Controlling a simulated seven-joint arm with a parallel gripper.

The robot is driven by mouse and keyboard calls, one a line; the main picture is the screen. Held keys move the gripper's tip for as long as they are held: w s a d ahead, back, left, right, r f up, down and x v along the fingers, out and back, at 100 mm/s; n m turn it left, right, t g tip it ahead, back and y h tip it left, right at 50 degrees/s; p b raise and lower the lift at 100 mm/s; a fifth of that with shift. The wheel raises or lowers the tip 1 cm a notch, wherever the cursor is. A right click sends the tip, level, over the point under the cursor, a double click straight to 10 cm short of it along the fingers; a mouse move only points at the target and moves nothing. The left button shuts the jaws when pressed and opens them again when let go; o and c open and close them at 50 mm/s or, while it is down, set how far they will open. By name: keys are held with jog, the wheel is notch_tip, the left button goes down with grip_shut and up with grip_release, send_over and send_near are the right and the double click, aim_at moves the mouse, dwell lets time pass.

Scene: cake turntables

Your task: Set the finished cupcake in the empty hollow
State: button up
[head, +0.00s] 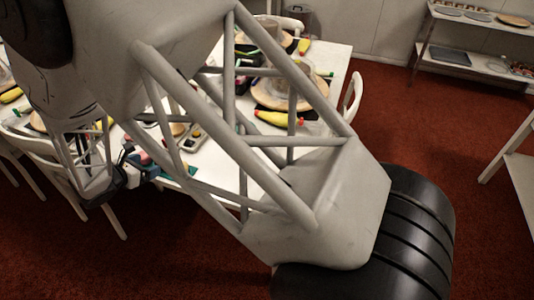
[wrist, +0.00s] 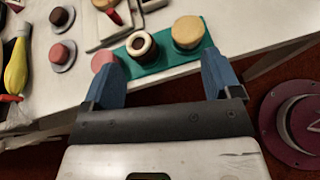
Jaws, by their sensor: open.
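A green tray (wrist: 160,58) at the table's near edge carries a row of round pieces. I cannot tell which is the finished cupcake, or whether the dark middle is a hollow. My gripper (wrist: 158,58) is open and empty, its blue fingers spread over the tray's near side. The left finger partly covers the pink piece. In the head view my gripper (head: 137,172) is small and partly hidden by my arm.
Left of the tray, a pink piece on a small saucer (wrist: 63,54), a dark piece on another (wrist: 61,17) and a yellow piping bag (wrist: 16,68) are on the white table. A purple round object (wrist: 300,125) is at right. White chairs (head: 352,98) stand around the table.

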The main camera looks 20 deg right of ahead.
jog(key=s+d+r+m+g+y, duration=0.2)
jog(key=s+d+r+m+g, duration=0.1)
jog(key=s+d+r+m, duration=0.5)
jog(key=s+d+r+m+g+y, duration=0.1)
jog(key=s+d+r+m+g, duration=0.35)
jog(key=d+r, duration=0.7)
jog(key=s+d+r+m+y, duration=0.2)
jog(key=s+m, duration=0.2)
jog(key=s, duration=0.3)
jog(key=s+d+r+m+t+y, duration=0.1)
jog(key=s+d+r+m+y, duration=0.1)
jog(key=s, duration=0.6)
jog(key=s+d+r+m+t+y, duration=0.1)
jog(key=s+d+r+m+y, duration=0.1)
jog(key=s+m, duration=0.4)
jog(key=shift+s+d+y, duration=0.5)
jog(key=shift+s+d, duration=0.35)
jog(key=shift+s, duration=0.1)
